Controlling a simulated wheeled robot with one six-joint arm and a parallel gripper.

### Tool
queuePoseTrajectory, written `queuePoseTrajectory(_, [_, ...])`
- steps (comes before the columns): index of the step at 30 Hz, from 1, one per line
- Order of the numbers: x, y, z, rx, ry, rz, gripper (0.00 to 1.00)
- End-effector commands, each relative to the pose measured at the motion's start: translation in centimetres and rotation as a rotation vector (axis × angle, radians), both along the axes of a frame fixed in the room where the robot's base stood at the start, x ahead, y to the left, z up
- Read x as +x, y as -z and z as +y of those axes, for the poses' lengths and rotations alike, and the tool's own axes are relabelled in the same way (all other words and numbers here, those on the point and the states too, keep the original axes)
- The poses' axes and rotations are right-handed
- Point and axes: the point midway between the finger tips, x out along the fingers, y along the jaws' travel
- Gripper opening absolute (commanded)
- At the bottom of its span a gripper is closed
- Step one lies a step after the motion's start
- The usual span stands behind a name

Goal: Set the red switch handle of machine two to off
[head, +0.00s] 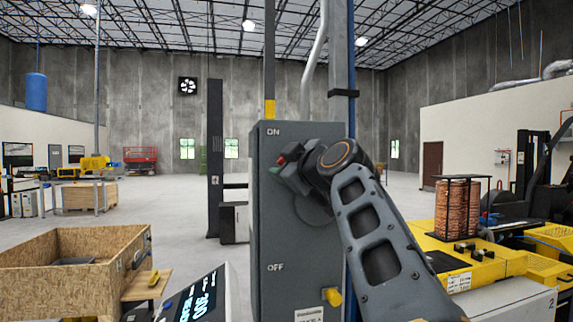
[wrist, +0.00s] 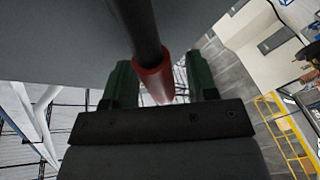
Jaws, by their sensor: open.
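The grey switch box (head: 285,230) stands at the centre of the head view, with ON printed near its top and OFF lower down. The red handle (head: 281,160) shows as a small red patch just below the ON label, mostly hidden by my gripper (head: 290,167). In the wrist view, the red handle grip (wrist: 154,82) on its dark rod lies between the two green fingers of my gripper (wrist: 162,75). The fingers are open, with a visible gap to the grip on the right side. Contact on the left side is hard to tell.
A yellow machine table (head: 465,262) with a copper coil (head: 458,207) is on the right. A wooden crate (head: 75,275) and a tilted display panel (head: 195,298) are at lower left. A yellow knob (head: 332,296) sticks out low on the box.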

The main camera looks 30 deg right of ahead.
Motion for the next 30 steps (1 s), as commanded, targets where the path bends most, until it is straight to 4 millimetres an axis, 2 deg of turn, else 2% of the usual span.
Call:
queuePoseTrajectory(2, [-0.01,0.01,-0.01,0.0,0.0,0.0,0.53])
queuePoseTrajectory(18, [-0.05,-0.01,0.0,0.001,0.0,0.0,0.01])
queuePoseTrajectory(30, [-0.63,0.47,-0.02,-0.025,0.006,0.004,0.0])
